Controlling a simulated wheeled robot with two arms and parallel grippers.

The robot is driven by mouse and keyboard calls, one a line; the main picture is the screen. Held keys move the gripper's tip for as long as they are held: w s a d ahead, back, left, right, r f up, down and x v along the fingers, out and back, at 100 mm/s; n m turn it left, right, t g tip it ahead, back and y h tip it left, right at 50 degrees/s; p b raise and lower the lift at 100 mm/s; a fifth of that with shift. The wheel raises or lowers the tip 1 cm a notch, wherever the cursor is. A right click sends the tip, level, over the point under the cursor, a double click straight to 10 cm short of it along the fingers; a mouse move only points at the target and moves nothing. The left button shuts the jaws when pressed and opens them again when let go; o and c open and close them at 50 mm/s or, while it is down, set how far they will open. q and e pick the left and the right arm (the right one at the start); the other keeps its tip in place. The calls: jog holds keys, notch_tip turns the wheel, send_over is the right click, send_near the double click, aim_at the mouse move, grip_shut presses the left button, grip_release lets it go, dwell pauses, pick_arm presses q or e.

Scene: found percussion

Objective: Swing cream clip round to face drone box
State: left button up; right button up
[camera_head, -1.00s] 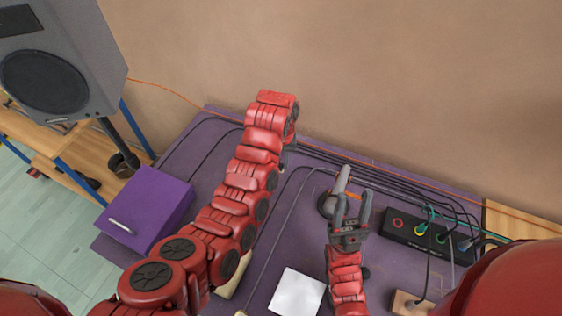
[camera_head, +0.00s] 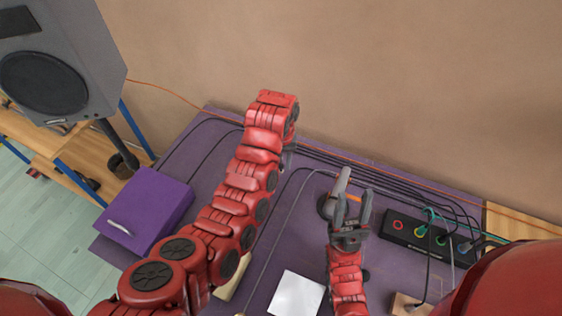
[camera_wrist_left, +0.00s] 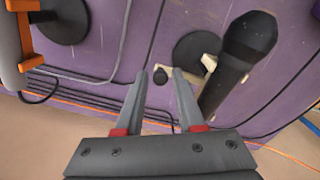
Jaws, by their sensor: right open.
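In the left wrist view, a cream clip (camera_wrist_left: 209,62) shows in pieces beside a black microphone (camera_wrist_left: 235,65), above a round dark base (camera_wrist_left: 190,48). A small black knob (camera_wrist_left: 160,76) with a cream bit beside it lies between the fingers of my left gripper (camera_wrist_left: 159,74). Those fingers are apart, and I see no grip on anything. My left arm hides the clip in the head view. A black box with plugged cables (camera_head: 428,238), possibly the drone box, is at right.
A purple box (camera_head: 145,210) stands at the table's left, and a grey speaker (camera_head: 55,65) beyond it. A white square (camera_head: 296,296) lies near the front. Cables run along the purple table's (camera_head: 215,160) back, near the wall.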

pick_arm(q)
jog(key=shift+o, duration=0.8)
jog(key=shift+r, duration=0.25)
notch_tip(320, 180, up, 6)
jog(key=p, duration=0.4)
jog(key=shift+w+f, duration=0.1)
notch_tip(320, 180, up, 11)
